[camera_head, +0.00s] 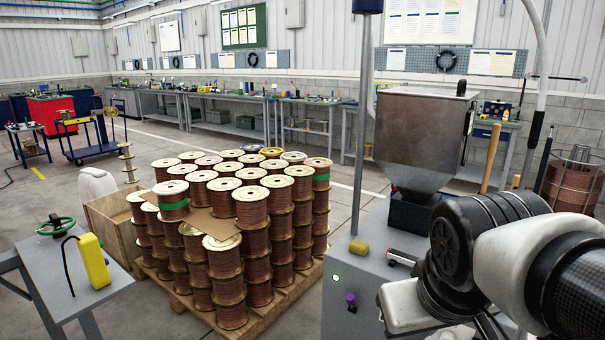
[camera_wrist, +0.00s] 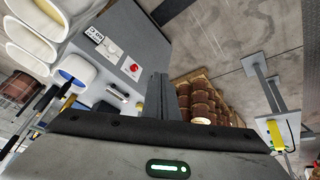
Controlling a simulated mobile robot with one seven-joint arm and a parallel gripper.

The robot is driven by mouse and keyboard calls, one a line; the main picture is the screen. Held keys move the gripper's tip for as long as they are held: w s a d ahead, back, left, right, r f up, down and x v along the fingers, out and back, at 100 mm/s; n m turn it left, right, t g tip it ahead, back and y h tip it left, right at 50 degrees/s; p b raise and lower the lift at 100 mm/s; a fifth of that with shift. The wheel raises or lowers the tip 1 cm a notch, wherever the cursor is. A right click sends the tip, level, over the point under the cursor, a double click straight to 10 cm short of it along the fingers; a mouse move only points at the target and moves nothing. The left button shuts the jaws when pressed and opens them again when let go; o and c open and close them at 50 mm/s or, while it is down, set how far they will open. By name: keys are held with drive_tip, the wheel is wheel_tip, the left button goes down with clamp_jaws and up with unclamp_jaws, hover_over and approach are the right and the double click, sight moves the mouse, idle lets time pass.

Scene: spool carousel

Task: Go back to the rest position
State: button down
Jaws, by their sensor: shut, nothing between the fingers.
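My gripper (camera_wrist: 157,97) shows in the wrist view with its grey fingers together and nothing between them. It is in free air, with the floor, a grey cabinet and the spool stack beyond it. In the head view my arm comes in from the lower right, bent in front of the grey machine cabinet (camera_head: 345,300); I cannot make out the fingertips there. Copper wire spools (camera_head: 252,208) stand in stacked layers on a wooden pallet (camera_head: 268,312), left of my arm. The spools also show in the wrist view (camera_wrist: 201,103), right of the fingers.
A metal hopper (camera_head: 425,135) and a post (camera_head: 361,120) rise from the cabinet close to my arm. A small table (camera_head: 70,270) at the left carries a yellow device (camera_head: 93,260). Workbenches line the back wall. Open floor lies between pallet and benches.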

wheel_tip(320, 180, up, 14)
drive_tip(key=s+a+m+p, duration=0.1)
drive_tip(key=s+p, duration=0.1)
drive_tip(key=p, duration=1.1)
drive_tip(key=shift+s+a+y+p, duration=0.3)
drive_tip(key=shift+a+y+p, duration=0.05)
drive_tip(key=shift+y, duration=0.05)
drive_tip(key=shift+f, duration=0.15)
drive_tip(key=shift+d, duration=0.1)
